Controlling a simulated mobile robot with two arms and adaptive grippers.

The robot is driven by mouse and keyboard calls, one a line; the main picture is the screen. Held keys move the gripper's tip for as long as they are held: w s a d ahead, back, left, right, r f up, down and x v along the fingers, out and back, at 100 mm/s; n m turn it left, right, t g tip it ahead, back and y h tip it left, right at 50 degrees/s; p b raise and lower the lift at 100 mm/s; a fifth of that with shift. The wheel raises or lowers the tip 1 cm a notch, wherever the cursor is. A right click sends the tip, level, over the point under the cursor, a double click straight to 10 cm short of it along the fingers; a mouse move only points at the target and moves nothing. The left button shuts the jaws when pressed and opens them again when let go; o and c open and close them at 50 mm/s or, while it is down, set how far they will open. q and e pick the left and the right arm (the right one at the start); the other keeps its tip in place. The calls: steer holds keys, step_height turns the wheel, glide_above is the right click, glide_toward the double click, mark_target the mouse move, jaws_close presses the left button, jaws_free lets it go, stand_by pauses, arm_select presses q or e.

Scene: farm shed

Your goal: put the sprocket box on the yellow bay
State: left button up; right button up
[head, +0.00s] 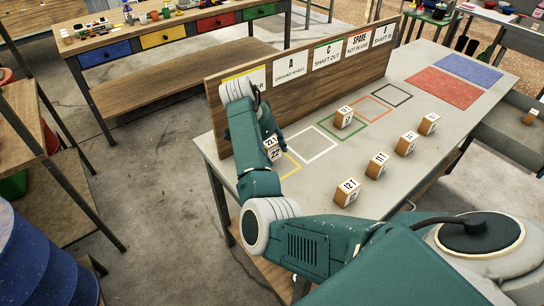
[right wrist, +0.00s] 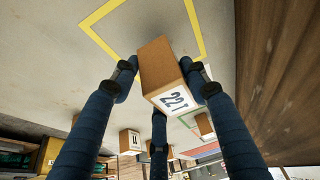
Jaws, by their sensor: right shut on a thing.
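A small brown box with a white label reading 22T (right wrist: 172,97) is between the fingers of my right gripper (right wrist: 165,75). In the head view this box (head: 274,154) is partly hidden by my right arm and gripper (head: 273,139). The yellow bay (head: 290,172) is a taped outline near the table's left end. In the right wrist view the box overlaps the inside of the yellow outline (right wrist: 96,16); I cannot tell whether it touches the table. My left gripper is not in view.
A brown box (head: 344,117) stands at the green bay (head: 350,140). White (head: 320,158), red and black outlines also mark the table. Several boxes, including 12T (head: 347,191) and 11T (head: 377,164), stand along the front. A wooden board (head: 232,120) with signs rises behind the bays.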

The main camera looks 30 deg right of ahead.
mark_target(271, 157)
step_height(271, 157, down, 3)
steer(key=shift+f, duration=0.2)
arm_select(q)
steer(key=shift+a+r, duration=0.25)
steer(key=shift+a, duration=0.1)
arm_select(e)
steer(key=shift+f, duration=0.1)
steer(key=shift+f, duration=0.15)
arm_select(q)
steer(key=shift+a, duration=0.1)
arm_select(e)
steer(key=o, duration=1.2)
steer(key=shift+o, duration=0.2)
steer(key=shift+a+r, duration=0.1)
steer(key=shift+r, duration=0.3)
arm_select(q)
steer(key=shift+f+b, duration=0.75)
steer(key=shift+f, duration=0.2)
arm_select(e)
steer(key=v, duration=1.1)
steer(key=shift+r, duration=0.3)
